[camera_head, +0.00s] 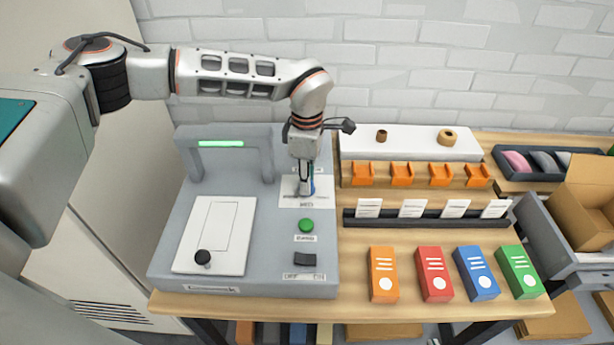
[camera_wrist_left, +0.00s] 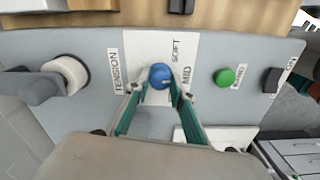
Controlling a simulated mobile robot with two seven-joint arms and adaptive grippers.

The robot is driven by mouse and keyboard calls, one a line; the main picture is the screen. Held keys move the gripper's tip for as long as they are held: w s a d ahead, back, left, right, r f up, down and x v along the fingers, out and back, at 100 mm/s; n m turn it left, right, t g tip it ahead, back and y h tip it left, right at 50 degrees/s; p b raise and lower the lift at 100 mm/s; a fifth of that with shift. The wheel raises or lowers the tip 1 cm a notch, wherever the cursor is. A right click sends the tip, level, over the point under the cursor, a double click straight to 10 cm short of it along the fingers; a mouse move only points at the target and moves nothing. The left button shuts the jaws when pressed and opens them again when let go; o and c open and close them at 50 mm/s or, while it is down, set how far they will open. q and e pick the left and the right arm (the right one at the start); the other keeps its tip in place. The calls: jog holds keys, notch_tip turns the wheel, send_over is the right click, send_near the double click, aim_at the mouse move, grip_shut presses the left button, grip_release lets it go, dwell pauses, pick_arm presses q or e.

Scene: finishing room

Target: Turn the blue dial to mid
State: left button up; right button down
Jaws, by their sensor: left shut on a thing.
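The blue dial (camera_wrist_left: 161,76) sits on a white label plate (camera_wrist_left: 153,45) on the grey machine. In the left wrist view the words TENSION, SOFT and MID show around it. My left gripper (camera_wrist_left: 160,95) points down at the dial with its fingertips on either side of it, shut on it. In the head view the left gripper (camera_head: 306,188) hides most of the dial, and only a sliver of blue (camera_head: 312,187) shows. The dial's pointer cannot be made out clearly. My right gripper is in neither view.
A green button (camera_head: 306,225) and a black rocker switch (camera_head: 305,259) lie in front of the dial on the grey machine (camera_head: 180,235). A grey arch with a green light (camera_head: 221,144) stands left. Orange, red, blue and green boxes (camera_head: 434,274) stand right.

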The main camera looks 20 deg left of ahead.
pick_arm(q)
jog(key=shift+m, duration=0.5)
jog(key=o, duration=1.1)
jog(key=shift+o, duration=0.2)
notch_tip(320, 180, up, 12)
jog(key=shift+s, duration=0.1)
